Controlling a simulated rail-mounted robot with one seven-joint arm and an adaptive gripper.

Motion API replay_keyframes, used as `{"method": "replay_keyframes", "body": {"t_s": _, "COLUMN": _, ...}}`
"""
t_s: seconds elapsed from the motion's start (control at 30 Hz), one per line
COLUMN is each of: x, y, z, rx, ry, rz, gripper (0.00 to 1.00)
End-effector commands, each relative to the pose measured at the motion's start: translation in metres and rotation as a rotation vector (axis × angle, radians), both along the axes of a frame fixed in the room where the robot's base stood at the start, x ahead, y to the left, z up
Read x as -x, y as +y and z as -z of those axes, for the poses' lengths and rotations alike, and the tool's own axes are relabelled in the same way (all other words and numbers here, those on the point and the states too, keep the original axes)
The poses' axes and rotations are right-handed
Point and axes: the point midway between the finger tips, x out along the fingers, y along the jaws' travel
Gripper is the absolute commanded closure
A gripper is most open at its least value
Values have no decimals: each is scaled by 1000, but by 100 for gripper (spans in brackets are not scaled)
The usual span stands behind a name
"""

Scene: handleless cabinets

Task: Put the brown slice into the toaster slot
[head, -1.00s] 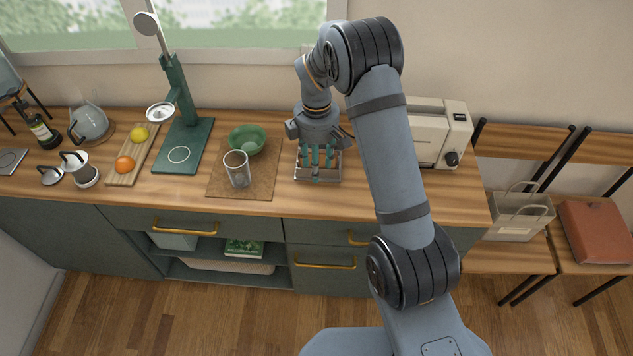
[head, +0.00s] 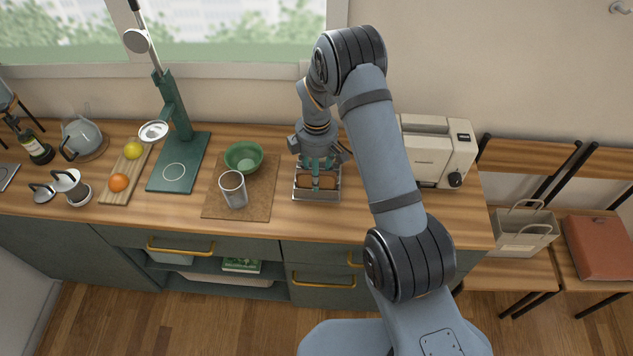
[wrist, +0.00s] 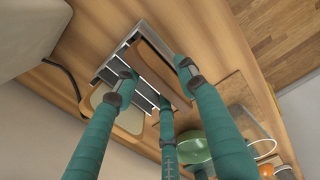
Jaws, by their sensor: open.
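A metal rack (head: 317,196) stands on the counter, right of the brown mat. The wrist view shows a brown slice (wrist: 157,66) upright in the rack (wrist: 104,72), with a paler slice (wrist: 128,120) on the rack's other side. My gripper (head: 318,180) points down over the rack. I cannot tell whether a finger touches the brown slice. The cream toaster (head: 424,150) stands right of the rack, partly behind my arm. Its slot is not clearly visible.
A glass (head: 233,190) and a green bowl (head: 243,158) are on the mat left of the rack. A green stand (head: 179,165) and a board with fruit (head: 119,196) are farther left. Bare counter lies in front of the rack.

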Motion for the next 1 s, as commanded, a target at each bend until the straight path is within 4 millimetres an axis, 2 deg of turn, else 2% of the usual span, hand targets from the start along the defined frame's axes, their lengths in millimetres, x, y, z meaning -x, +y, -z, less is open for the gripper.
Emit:
{"method": "replay_keyframes", "body": {"t_s": 0.07, "x": 0, "y": 0, "z": 0, "rx": 0, "ry": 0, "rz": 0, "gripper": 59}}
{"method": "replay_keyframes", "body": {"t_s": 0.77, "x": 0, "y": 0, "z": 0, "rx": 0, "ry": 0, "rz": -1, "gripper": 100}}
{"method": "replay_keyframes", "body": {"t_s": 1.0, "x": 0, "y": 0, "z": -1, "rx": 0, "ry": 0, "rz": -1, "gripper": 100}}
